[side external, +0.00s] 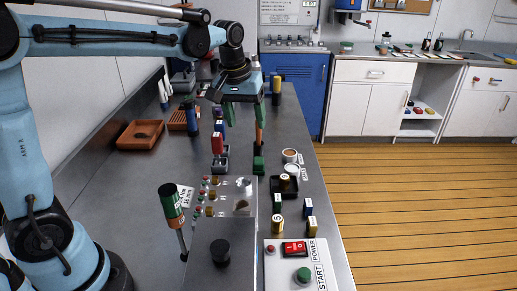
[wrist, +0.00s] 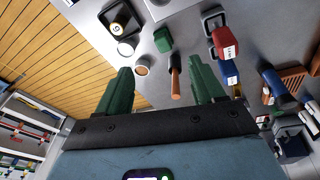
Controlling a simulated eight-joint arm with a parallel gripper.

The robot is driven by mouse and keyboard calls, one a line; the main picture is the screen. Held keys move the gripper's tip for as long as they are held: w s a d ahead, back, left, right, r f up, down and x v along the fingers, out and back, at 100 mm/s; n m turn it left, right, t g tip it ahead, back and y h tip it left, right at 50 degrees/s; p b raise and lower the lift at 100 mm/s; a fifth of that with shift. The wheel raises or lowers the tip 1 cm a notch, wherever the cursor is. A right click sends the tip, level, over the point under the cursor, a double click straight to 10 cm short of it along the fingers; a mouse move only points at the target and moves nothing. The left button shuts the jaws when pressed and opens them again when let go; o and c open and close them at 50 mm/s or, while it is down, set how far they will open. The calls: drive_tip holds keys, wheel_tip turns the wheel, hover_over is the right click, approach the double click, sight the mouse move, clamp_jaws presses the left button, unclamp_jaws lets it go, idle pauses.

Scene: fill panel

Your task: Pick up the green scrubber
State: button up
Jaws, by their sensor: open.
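The green scrubber (side external: 259,165) is a small dark green block on the grey counter, near the right edge of the worktop in the side view. It also shows in the wrist view (wrist: 163,39), beyond my fingertips and roughly between them. My gripper (side external: 241,104) is above the counter, higher up and farther back in the side picture than the scrubber. In the wrist view my gripper (wrist: 160,64) has its two green fingers spread wide with nothing held between them.
A metal panel (side external: 233,197) with knobs lies in front.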

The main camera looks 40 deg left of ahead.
sight(259, 160)
drive_tip(key=w+f+n, duration=0.1)
drive_tip(key=w+f, duration=0.1)
drive_tip(key=f, duration=0.2)
drive_tip(key=w+a+f+n+g, duration=0.1)
drive_tip(key=w+f, duration=0.1)
drive_tip(key=f, duration=0.2)
drive_tip(key=w+a+f+n+g, duration=0.1)
drive_tip(key=w+f, duration=0.1)
drive_tip(key=f, duration=0.2)
drive_tip(key=shift+w+a, duration=0.25)
drive_tip(key=shift+w, duration=0.15)
drive_tip(key=shift+s+d+f, duration=0.1)
drive_tip(key=shift+d+f, duration=0.05)
drive_tip(key=shift+f, duration=1.2)
drive_tip(key=shift+s+d+f, duration=0.1)
drive_tip(key=shift+d+f, duration=0.05)
drive_tip(key=shift+f, duration=1.15)
drive_tip(key=c, duration=1.1)
drive_tip(key=shift+r, duration=0.1)
